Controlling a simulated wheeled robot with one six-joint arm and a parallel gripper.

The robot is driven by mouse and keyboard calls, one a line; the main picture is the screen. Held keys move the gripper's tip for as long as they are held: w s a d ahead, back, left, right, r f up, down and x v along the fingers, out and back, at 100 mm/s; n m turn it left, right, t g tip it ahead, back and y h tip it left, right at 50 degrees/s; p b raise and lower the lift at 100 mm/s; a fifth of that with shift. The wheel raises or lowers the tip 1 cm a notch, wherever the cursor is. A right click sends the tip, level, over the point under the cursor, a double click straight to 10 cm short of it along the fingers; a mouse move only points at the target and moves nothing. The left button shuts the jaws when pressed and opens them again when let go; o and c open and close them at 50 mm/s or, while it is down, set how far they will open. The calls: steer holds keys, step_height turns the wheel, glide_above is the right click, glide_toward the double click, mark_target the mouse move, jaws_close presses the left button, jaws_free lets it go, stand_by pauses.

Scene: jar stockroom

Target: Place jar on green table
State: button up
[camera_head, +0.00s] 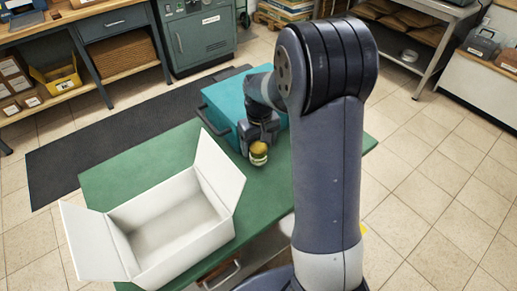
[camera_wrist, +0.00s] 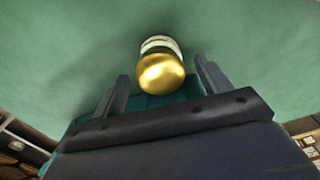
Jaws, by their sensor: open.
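The jar (camera_head: 258,158) is small, with a gold lid and pale glass. It is on the green table (camera_head: 110,184), near the teal box. My gripper (camera_head: 259,141) is right above and behind it and hides part of it. In the wrist view the jar's gold lid (camera_wrist: 161,74) shows between the tips of my two open fingers (camera_wrist: 161,68), with a visible gap on each side. The jar's pale body shows beyond the lid, against the green tabletop (camera_wrist: 250,60). Its base is hard to make out.
An open white box (camera_head: 170,220) stands on the table's left front part. A teal box (camera_head: 222,98) sits behind my gripper. A dark mat (camera_head: 80,150) lies on the tiled floor behind. Bare tabletop lies between the white box and the jar.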

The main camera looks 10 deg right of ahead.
mark_target(259, 147)
step_height(259, 147, up, 9)
steer(key=shift+p, duration=0.4)
steer(key=shift+s, duration=0.1)
step_height(259, 147, down, 13)
steer(key=shift+r+b, duration=0.1)
steer(key=shift+b, duration=0.7)
step_height(259, 147, up, 3)
steer(key=shift+p, duration=0.3)
steer(key=shift+r, duration=0.6)
steer(key=shift+f, duration=0.1)
